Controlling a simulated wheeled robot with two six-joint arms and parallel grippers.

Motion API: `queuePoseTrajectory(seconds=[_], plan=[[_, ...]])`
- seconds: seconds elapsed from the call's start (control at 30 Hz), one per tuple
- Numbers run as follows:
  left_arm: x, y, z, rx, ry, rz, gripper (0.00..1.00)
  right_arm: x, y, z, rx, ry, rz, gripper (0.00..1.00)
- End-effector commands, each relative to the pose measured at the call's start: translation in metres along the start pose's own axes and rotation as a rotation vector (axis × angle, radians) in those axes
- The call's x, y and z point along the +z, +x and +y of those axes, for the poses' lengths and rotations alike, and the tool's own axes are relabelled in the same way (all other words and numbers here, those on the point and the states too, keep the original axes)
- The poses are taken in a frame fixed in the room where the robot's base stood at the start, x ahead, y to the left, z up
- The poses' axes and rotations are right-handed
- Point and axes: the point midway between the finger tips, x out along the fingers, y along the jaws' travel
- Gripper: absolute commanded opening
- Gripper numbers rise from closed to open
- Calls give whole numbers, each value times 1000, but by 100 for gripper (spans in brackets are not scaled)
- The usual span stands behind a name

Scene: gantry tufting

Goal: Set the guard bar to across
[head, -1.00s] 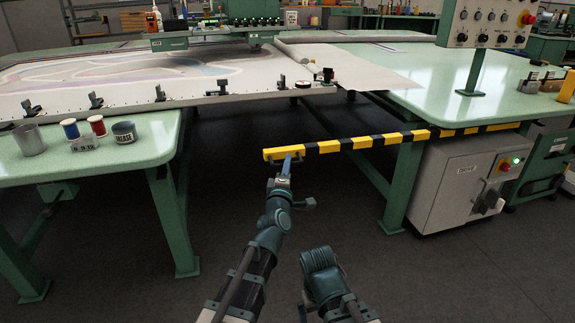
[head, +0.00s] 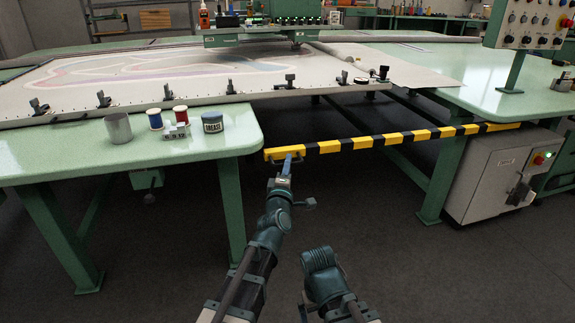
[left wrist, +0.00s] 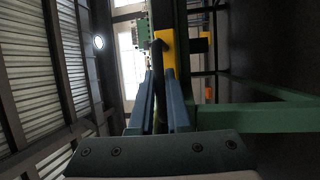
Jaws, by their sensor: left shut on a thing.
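The guard bar (head: 374,142) is a long yellow and black striped bar. In the head view it spans from beside the left green table to the right table's front edge. My left gripper (head: 286,166) is shut at the bar's left end, on what looks like its handle. The yellow end of the bar (left wrist: 166,50) also shows in the left wrist view, just beyond the blue fingers of the left gripper (left wrist: 160,88). The bar's left end is close to the left table's corner; I cannot tell whether they touch. My right arm shows at lower middle, but its fingertips cannot be made out.
The left green table (head: 75,165) carries a metal cup (head: 118,128), red and blue spools and a grease tin (head: 212,122). A grey control cabinet (head: 490,180) stands under the right table (head: 470,97). The tufting frame (head: 150,75) lies behind. Dark floor between the tables is clear.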

Motion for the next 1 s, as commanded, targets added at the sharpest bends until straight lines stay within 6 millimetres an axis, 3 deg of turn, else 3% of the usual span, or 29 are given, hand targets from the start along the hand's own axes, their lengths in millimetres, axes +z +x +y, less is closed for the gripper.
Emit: queuePoseTrajectory(seconds=[0.5,0.53,0.67,1.0], plan=[[-2,-2,0,-1,-1,2,0,0,0,0,0,0,0,100],[-2,-2,0,0,-1,2,18,0,0,0,0,0,0,100],[-1,-1,0,0,-1,2,42,0,0,0,0,0,0,100],[0,-1,0,0,0,0,45,0,0,0,0,0,0,100]])
